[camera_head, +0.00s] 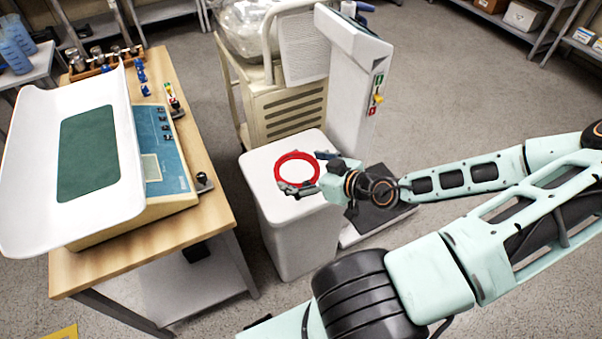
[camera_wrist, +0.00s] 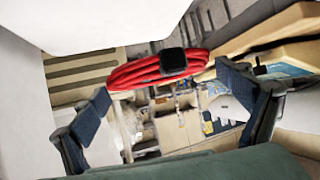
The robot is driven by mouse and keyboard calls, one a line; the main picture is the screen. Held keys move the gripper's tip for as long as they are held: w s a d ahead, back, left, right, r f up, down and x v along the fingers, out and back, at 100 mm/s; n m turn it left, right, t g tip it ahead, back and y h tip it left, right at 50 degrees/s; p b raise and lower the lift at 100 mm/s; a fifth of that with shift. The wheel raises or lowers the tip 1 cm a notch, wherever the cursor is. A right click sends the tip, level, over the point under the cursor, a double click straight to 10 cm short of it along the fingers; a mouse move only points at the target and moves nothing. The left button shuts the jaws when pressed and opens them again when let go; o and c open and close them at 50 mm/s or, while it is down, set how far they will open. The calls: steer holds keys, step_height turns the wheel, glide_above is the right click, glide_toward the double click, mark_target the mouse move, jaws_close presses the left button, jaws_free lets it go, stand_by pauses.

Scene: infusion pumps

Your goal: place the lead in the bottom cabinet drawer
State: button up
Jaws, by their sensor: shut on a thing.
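The lead is a red coiled loop (camera_head: 297,153) with a dark block on it, above the white box-like stand in the head view. In the wrist view the coil (camera_wrist: 135,73) spans the gap between my fingers. My gripper (camera_head: 312,182) is shut on the lead, its fingers held apart by the coil's width. The finger contacts are partly hard to make out. A beige cabinet (camera_head: 300,98) with slotted panels stands behind the white stand. I cannot tell which part, if any, is the bottom drawer, and no open drawer shows.
The white stand (camera_head: 290,240) is directly below my gripper. A wooden table (camera_head: 215,215) with a white-trayed scale (camera_head: 165,150) stands at left. A tall white column (camera_head: 345,85) rises behind my gripper. Open grey floor (camera_head: 450,90) lies at the back right.

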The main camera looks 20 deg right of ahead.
mark_target(301, 172)
steer(key=w, duration=0.1)
steer(key=w+d+f, duration=0.1)
steer(key=w, duration=0.1)
steer(key=w+d+f+b, duration=0.1)
steer(key=shift+w+f, duration=0.2)
steer(key=shift+w, duration=0.1)
steer(key=w+f, duration=0.1)
steer(key=w+d+f+b, duration=0.1)
steer(key=w+f, duration=0.1)
steer(key=w+d+f+b, duration=0.1)
steer(key=f, duration=0.1)
steer(key=shift+w, duration=0.15)
steer(key=f, duration=0.1)
steer(key=f+b, duration=0.1)
steer(key=f, duration=0.2)
steer(key=shift+w+d, duration=0.25)
steer(key=shift+w, duration=0.1)
steer(key=o, duration=0.9)
steer(key=shift+o, duration=0.2)
